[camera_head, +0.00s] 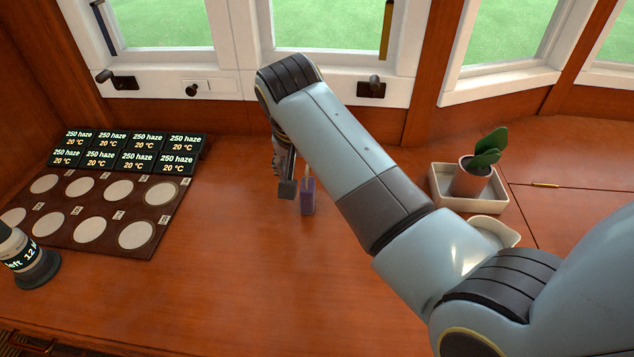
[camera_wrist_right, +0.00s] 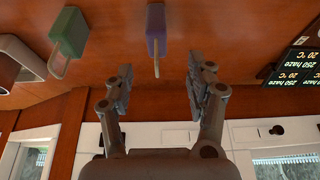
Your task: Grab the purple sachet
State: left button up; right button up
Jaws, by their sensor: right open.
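The purple sachet (camera_head: 308,199) stands on the brown wooden desk, just right of my right gripper (camera_head: 287,185) in the head view, partly beside my arm. In the right wrist view the purple sachet (camera_wrist_right: 156,22) is centred ahead of the right gripper (camera_wrist_right: 160,70), with its pale loop (camera_wrist_right: 156,62) pointing toward the gap between the fingers. The fingers are open, one on each side, with nothing held. A green sachet (camera_wrist_right: 70,33) with a pale loop stands to the left in that view. My left gripper is not in view.
A dark board (camera_head: 100,204) with round pale pads and several lit displays (camera_head: 128,151) lies left. A cylinder with a lit label (camera_head: 22,255) stands at the left edge. A potted plant (camera_head: 474,172) sits in a white tray (camera_head: 439,190) at right. The front-middle desk is clear.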

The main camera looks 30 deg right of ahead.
aim_at(307, 190)
jog(key=b+x, duration=0.1)
jog(key=x, duration=0.3)
jog(key=shift+a+f+b, duration=0.1)
jog(key=shift+f+b, duration=0.15)
jog(key=shift+b, duration=0.1)
jog(key=shift+f, duration=0.3)
jog(key=shift+w+d+f, duration=0.15)
jog(key=shift+d, duration=0.05)
jog(key=shift+d+f+b, duration=0.1)
jog(key=shift+f+b, duration=0.2)
jog(key=shift+b, duration=0.05)
jog(key=x, duration=0.1)
jog(key=b+x, duration=0.2)
jog(key=x, duration=0.1)
jog(key=shift+s+f, duration=0.1)
jog(key=shift+s, duration=0.2)
jog(key=shift+w+f, duration=0.1)
jog(key=shift+f, duration=0.1)
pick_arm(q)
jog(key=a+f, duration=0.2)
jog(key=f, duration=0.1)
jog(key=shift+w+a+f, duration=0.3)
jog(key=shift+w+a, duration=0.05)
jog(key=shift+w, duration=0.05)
pick_arm(e)
jog(key=shift+r, duration=0.15)
